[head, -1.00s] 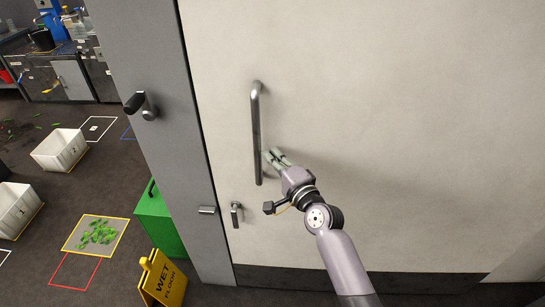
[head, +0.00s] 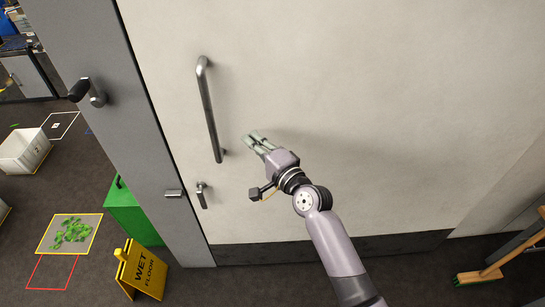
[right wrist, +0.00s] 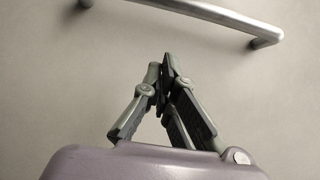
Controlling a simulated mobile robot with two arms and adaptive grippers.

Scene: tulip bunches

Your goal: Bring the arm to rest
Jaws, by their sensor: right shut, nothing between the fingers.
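My right gripper (head: 252,139) is shut and empty in front of the pale door (head: 350,90). It is to the right of the long metal door handle (head: 210,110), apart from it in the picture. In the right wrist view my shut fingers (right wrist: 163,62) point toward the door surface, and the handle (right wrist: 225,17) runs across the top of that view. My left gripper does not show.
A small latch (head: 201,195) sits low on the door, left of my arm. A yellow wet-floor sign (head: 143,270) and a green box (head: 133,212) stand at lower left. A broom (head: 490,272) is at lower right. A white bin (head: 22,153) is at far left.

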